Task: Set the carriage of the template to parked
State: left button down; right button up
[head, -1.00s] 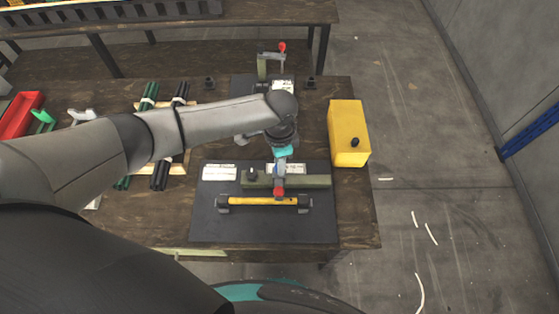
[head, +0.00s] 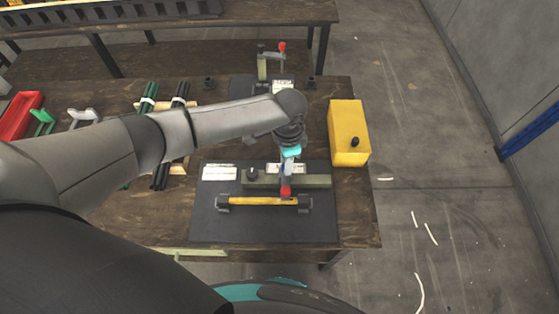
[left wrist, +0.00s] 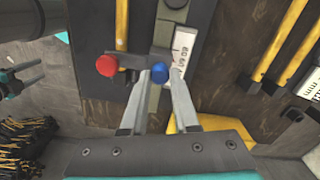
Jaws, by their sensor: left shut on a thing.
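The template has an olive rail (head: 318,182) on a dark mat (head: 215,228). Its carriage carries a red knob (head: 286,191), which also shows in the left wrist view (left wrist: 106,65), and a blue knob (left wrist: 159,71). The carriage is right of the rail's middle in the head view. My left gripper (head: 288,167) is shut on the blue knob, with a finger on each side in the left wrist view (left wrist: 160,77). A yellow rod (head: 250,201) lies parallel in front of the rail. My right gripper (left wrist: 25,78) appears open and empty at the left wrist view's left edge.
A yellow box (head: 346,125) stands right of the mat. A white label (head: 219,173) lies left of the rail. Dark and green rods (head: 148,105) and a red tray (head: 20,112) are on the left. A small press (head: 262,66) stands behind.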

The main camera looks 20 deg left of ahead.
pick_arm(q)
jog(key=d, duration=0.3)
jog(key=w+d+b, duration=0.1)
jog(key=d, duration=0.2)
jog(key=w+d+b, duration=0.1)
jog(key=d, duration=0.1)
jog(key=shift+w+d+f, duration=0.1)
jog(key=shift+w+d, duration=0.15)
jog(key=shift+d, duration=0.45)
jog(key=c, duration=0.8)
grip_release()
jog(key=shift+w+d, duration=0.1)
jog(key=shift+w, duration=0.05)
jog(key=shift+o, duration=0.7)
notch_tip(320, 180, up, 16)
jog(key=p, duration=0.2)
jog(key=shift+f+p, duration=0.25)
jog(key=shift+p, duration=0.05)
jog(key=shift+f, duration=0.1)
